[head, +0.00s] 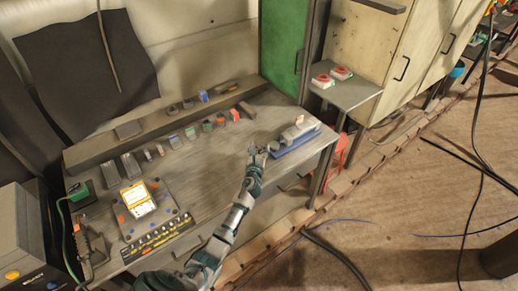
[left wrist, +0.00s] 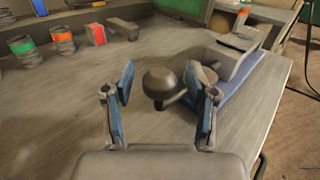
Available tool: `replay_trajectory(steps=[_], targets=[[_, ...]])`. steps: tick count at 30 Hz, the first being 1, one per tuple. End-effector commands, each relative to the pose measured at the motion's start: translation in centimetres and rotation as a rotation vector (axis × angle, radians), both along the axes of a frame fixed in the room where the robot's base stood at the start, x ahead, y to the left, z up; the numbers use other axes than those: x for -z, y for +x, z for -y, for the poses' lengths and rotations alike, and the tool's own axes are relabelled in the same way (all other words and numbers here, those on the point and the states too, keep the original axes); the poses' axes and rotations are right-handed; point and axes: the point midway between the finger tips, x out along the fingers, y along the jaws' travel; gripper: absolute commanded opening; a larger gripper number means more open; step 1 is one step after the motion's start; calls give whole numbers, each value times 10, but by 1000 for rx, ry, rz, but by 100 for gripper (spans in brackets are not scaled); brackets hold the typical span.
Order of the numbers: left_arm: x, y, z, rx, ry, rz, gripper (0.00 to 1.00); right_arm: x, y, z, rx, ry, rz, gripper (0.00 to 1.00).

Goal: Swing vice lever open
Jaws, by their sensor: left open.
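The vice (head: 299,130) is grey on a blue base and sits at the right end of the workbench. It also shows in the left wrist view (left wrist: 232,55), at the upper right. Its lever has a round dark knob (left wrist: 160,82), which lies ahead of and between my left fingers as seen from the wrist. My left gripper (head: 259,150) is at the vice's left side. In the left wrist view its two blue-padded fingers (left wrist: 163,103) are apart, with nothing held. I cannot tell whether the right finger touches the lever arm. My right gripper is not in view.
The workbench (head: 220,150) carries several small jars and blocks along its back. A yellow-and-white device (head: 138,200) stands at the left. A small side table (head: 345,92) is beyond the bench's right end. Cables lie on the floor at right.

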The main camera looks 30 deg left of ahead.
Motion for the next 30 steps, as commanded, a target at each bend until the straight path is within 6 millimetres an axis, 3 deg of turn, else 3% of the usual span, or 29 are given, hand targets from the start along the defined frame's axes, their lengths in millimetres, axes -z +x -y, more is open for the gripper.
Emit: replay_trajectory(steps=[3,9,10,24,30], targets=[[0,0,-1,0,-1,0,55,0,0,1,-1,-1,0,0],[1,0,-1,1,-2,0,5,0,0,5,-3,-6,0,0],[1,0,-1,1,-2,0,0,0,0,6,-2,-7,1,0],[4,-2,4,-59,-6,-2,0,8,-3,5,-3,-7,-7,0],[5,-6,18,-180,-6,-2,0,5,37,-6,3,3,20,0]])
